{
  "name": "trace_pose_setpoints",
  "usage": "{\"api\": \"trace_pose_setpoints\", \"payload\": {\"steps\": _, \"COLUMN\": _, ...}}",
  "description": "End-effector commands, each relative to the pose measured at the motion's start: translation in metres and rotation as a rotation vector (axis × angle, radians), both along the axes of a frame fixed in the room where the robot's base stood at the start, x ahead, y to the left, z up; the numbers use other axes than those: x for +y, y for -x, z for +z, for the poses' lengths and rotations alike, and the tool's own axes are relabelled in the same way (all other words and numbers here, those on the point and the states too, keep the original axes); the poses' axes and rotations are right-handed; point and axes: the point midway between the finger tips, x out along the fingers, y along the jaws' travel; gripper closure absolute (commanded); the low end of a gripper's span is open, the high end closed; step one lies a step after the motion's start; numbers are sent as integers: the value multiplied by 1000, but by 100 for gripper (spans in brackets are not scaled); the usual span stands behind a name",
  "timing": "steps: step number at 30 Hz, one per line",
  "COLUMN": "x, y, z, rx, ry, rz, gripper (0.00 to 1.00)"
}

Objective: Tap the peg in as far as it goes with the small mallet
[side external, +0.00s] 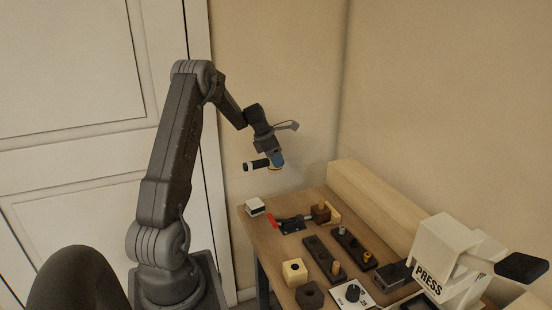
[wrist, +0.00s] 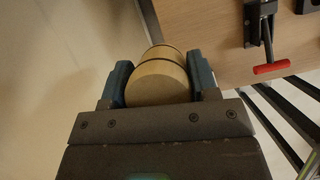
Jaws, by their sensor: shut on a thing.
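My gripper (side external: 277,162) is raised above the back left of the bench, shut on the mallet (side external: 257,165). A black end with a pale band sticks out to the left of the jaws. In the wrist view, a round tan wooden part of the mallet (wrist: 158,82) sits between the blue fingers. A tan peg (side external: 321,206) stands in a brown block beside the red-handled clamp. Another tan-topped peg (side external: 336,267) stands in a dark board. I cannot tell which one is the task's peg. The mallet is apart from both.
A clamp with a red handle (side external: 274,220) and a white box (side external: 255,207) are on the bench's far left. A tan block (side external: 294,271), a dark block (side external: 309,296) and a dial panel (side external: 352,294) are in front. A press (side external: 440,262) stands right; a timber beam (side external: 380,203) lines the wall.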

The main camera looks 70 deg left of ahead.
Motion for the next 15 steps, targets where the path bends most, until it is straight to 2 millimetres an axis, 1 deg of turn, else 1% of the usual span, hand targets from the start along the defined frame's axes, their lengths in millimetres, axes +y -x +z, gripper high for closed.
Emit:
{"api": "trace_pose_setpoints", "payload": {"steps": 1, "x": 0, "y": 0, "z": 0, "rx": -1, "ry": -1, "rz": 0, "gripper": 74}}
{"api": "trace_pose_setpoints", "payload": {"steps": 4, "x": 0, "y": 0, "z": 0, "rx": -1, "ry": -1, "rz": 0, "gripper": 83}}
{"api": "trace_pose_setpoints", "payload": {"steps": 8, "x": -4, "y": -3, "z": 1, "rx": -1, "ry": 0, "rz": -12, "gripper": 84}}
{"api": "trace_pose_setpoints", "payload": {"steps": 11, "x": -19, "y": -15, "z": 5, "rx": -1, "ry": -1, "rz": -61, "gripper": 84}}
{"api": "trace_pose_setpoints", "payload": {"steps": 14, "x": -46, "y": -34, "z": 12, "rx": -1, "ry": -2, "rz": -146, "gripper": 84}}
{"api": "trace_pose_setpoints", "payload": {"steps": 15, "x": -60, "y": -42, "z": 15, "rx": -1, "ry": -2, "rz": -188, "gripper": 84}}
